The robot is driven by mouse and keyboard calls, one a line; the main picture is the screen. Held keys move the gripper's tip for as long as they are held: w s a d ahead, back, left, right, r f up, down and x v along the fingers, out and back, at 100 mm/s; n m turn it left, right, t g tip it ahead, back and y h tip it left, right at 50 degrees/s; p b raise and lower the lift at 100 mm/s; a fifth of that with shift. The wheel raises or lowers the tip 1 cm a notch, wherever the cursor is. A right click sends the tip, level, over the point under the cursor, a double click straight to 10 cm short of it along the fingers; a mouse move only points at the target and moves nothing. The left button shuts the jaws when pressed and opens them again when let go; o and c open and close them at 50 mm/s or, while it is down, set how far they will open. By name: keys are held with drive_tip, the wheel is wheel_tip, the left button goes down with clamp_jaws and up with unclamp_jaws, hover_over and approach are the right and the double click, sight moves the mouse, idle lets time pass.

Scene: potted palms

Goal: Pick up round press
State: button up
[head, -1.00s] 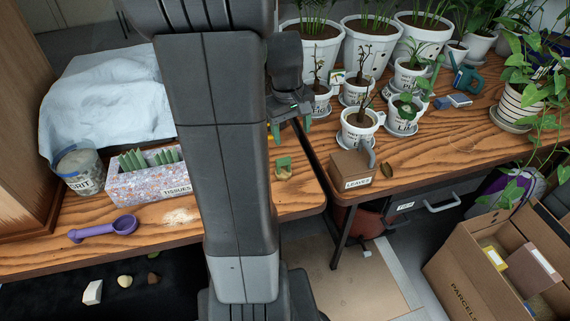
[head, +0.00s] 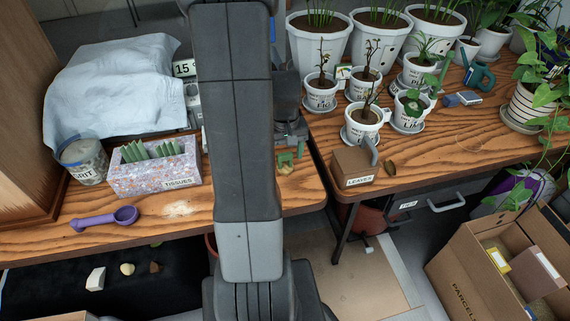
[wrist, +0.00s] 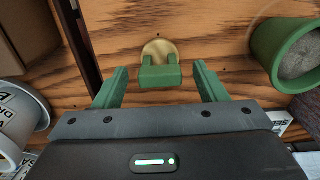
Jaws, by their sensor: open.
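The round press (wrist: 158,50) has a tan round base and a green handle on top. It stands on the wooden table, and in the head view its base (head: 286,170) shows near the table's right end. My gripper (wrist: 160,68) is open, with its two green fingers apart on either side of the press handle in the wrist view. The fingers do not appear to touch it. In the head view my gripper (head: 290,156) is low over the press and partly covers it; my arm hides much of the table behind.
A green cup with grey contents (wrist: 287,55) stands right of the press in the wrist view. A white labelled container (wrist: 18,118) is at left. The leaves box (head: 352,168) stands across a gap on the other table. A tissue box (head: 153,172) and purple scoop (head: 105,219) lie left.

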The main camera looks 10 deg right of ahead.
drive_tip(key=shift+f, duration=1.25)
drive_tip(key=c, duration=1)
